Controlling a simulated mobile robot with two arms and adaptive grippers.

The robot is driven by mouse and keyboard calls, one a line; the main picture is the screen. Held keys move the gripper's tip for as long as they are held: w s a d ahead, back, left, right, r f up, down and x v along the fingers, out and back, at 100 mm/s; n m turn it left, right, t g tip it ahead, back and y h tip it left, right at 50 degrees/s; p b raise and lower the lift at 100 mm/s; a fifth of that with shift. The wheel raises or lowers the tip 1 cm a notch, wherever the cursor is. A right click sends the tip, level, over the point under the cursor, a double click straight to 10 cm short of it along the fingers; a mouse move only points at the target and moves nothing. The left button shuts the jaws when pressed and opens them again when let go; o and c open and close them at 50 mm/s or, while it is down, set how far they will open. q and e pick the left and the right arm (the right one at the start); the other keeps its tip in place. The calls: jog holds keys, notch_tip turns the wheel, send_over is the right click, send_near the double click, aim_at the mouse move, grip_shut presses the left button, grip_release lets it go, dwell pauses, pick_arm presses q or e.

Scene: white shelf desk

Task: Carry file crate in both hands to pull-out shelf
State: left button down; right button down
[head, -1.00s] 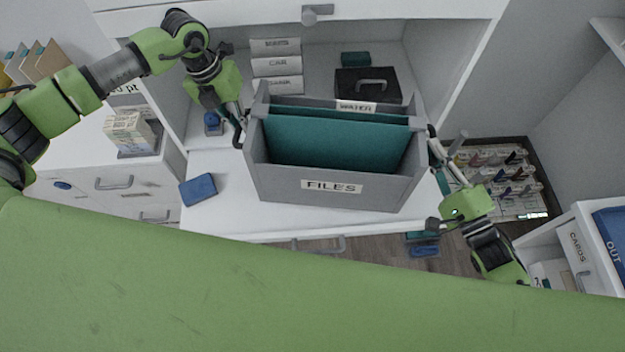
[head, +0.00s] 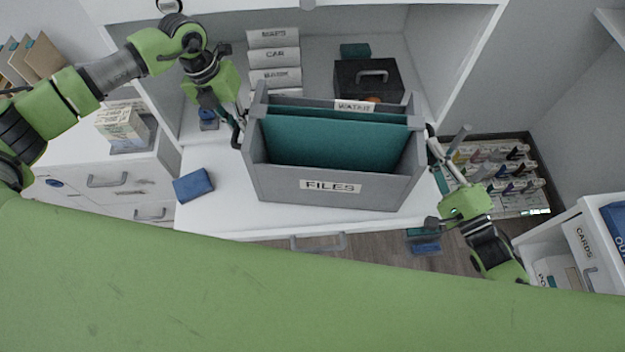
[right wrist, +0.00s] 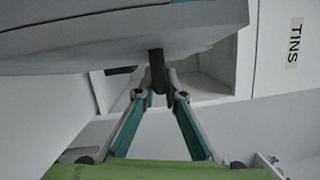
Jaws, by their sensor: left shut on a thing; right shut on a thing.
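The grey file crate (head: 290,187), labelled FILES and holding teal folders (head: 335,142), is in the middle of the head view above a white shelf surface. My left gripper (head: 240,132) is shut on the crate's left side. My right gripper (head: 434,142) is shut on its right side. In the right wrist view the crate's grey wall (right wrist: 120,35) fills the top, and my right gripper (right wrist: 157,85) meets it there. The white pull-out shelf (head: 235,215) seems to be the surface below the crate; the crate hides whether they touch.
A blue box (head: 193,185) lies on the white surface left of the crate. Behind the crate are several labelled white boxes (head: 273,57) and a black case (head: 368,80). A tray of stamps or bottles (head: 500,170) stands right. A drawer handle (head: 318,242) sits in front.

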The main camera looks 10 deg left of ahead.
pick_arm(q)
jog(key=shift+a+f+b, duration=0.2)
jog(key=shift+f+b, duration=0.45)
jog(key=shift+f, duration=0.1)
pick_arm(e)
jog(key=shift+d+f, duration=0.2)
jog(key=shift+f, duration=0.45)
pick_arm(q)
jog(key=c, duration=2.1)
grip_release()
jog(key=shift+c, duration=0.2)
pick_arm(e)
jog(key=c, duration=2.1)
grip_release()
pick_arm(q)
jog(key=shift+s+d, duration=0.1)
pick_arm(e)
jog(key=shift+s+a, duration=0.1)
pick_arm(q)
jog(key=shift+r, duration=0.1)
